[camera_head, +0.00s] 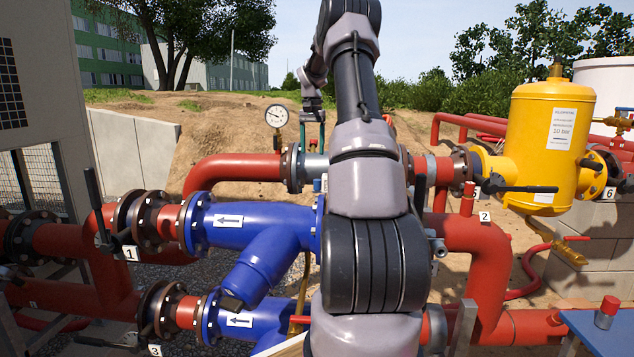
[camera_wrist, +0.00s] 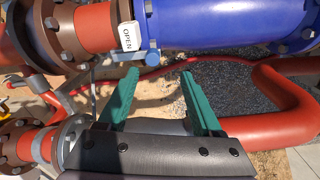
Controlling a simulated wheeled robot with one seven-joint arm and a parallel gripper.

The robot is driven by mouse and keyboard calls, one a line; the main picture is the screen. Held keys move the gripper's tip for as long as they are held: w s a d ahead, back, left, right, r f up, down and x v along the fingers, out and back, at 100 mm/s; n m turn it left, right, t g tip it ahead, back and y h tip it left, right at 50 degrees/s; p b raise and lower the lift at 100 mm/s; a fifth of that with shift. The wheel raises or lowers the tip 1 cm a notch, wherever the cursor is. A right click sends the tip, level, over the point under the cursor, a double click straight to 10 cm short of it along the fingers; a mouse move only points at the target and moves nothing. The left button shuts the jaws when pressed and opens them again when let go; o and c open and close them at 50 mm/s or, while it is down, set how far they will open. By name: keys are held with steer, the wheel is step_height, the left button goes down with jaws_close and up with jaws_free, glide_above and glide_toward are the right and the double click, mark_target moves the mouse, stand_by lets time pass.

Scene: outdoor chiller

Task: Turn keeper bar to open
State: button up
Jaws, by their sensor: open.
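My gripper (camera_wrist: 160,74) has two green fingers spread apart with nothing between them. In the wrist view, a white label reading "OPEN" (camera_wrist: 130,36) sits beyond the left fingertip, at the end of a blue pipe section. Just below the label is a small grey-blue bar with a block (camera_wrist: 126,57), close to the left fingertip. It may be the keeper bar, but I cannot tell for sure, and contact is unclear. In the head view, my gripper (camera_head: 312,122) is small and far off, near the upper red pipe, and my arm hides part of the area.
Red pipes (camera_head: 240,168) and blue pipe sections (camera_head: 265,222) surround my arm. A pressure gauge (camera_head: 277,116) stands left of my gripper. A yellow tank (camera_head: 549,150) is at right. A black lever (camera_head: 94,200) stands at left. In the wrist view, a red pipe bend (camera_wrist: 298,100) is at right.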

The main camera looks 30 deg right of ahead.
mark_target(317, 180)
steer(key=f, duration=0.1)
steer(key=d+f, duration=0.2)
steer(key=shift+w+d, duration=0.15)
steer(key=shift+w, duration=0.1)
step_height(317, 180, down, 10)
steer(key=shift+r, duration=0.15)
jaws_close()
stand_by(1.3)
